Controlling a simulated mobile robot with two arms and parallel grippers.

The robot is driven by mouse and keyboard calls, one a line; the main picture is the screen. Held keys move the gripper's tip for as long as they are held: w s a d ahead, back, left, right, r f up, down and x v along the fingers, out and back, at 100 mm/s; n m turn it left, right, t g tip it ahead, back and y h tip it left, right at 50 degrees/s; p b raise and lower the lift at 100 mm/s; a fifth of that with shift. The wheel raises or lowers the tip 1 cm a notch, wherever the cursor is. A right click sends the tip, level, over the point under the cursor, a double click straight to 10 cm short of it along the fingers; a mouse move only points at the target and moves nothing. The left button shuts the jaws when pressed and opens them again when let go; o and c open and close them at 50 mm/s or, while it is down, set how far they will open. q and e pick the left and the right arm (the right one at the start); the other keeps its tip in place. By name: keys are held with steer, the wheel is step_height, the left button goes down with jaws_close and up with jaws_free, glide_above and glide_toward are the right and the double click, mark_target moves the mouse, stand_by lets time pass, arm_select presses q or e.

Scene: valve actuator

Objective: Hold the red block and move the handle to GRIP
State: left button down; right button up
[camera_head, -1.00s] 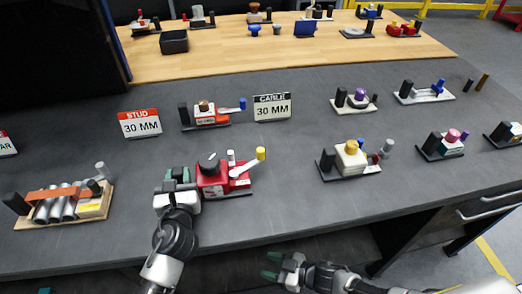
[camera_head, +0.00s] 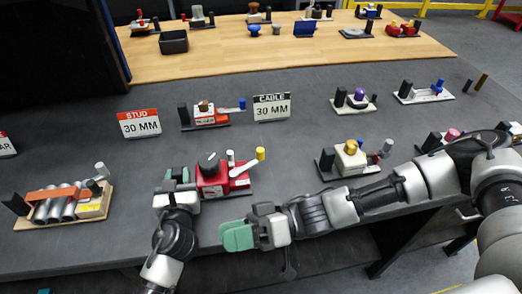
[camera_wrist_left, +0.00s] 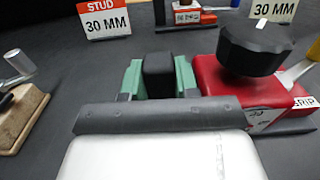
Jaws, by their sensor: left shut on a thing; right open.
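The red block (camera_head: 212,181) sits near the table's front edge, with a round black knob on top. It fills the right of the left wrist view (camera_wrist_left: 218,84), where a partly cut-off label reading GRIP (camera_wrist_left: 304,103) shows on its right. A white handle (camera_head: 244,168) with a yellow end (camera_head: 260,153) points right from the block. My left gripper (camera_head: 177,178) is at the block's left side, its green fingers shut on a black post (camera_wrist_left: 158,75). My right gripper (camera_head: 237,237) is open and empty, in front of the block and below the handle in the head view.
A fixture with grey cylinders (camera_head: 60,205) stands at left. A black fixture with a cream block (camera_head: 350,158) stands to the right, close behind my right arm. STUD (camera_head: 139,123) and CABLE (camera_head: 272,107) signs and another fixture (camera_head: 210,117) stand behind. The table between is clear.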

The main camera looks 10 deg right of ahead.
steer(key=w+a+h, duration=0.1)
steer(key=h, duration=0.1)
step_height(320, 180, up, 7)
steer(key=m+t+h, duration=0.2)
steer(key=m+h, duration=1.5)
steer(key=m, duration=1.4)
glide_above(261, 149)
steer(key=shift+s+f, duration=0.1)
steer(key=shift+f, duration=0.45)
step_height(261, 149, down, 11)
steer(key=shift+r, duration=0.1)
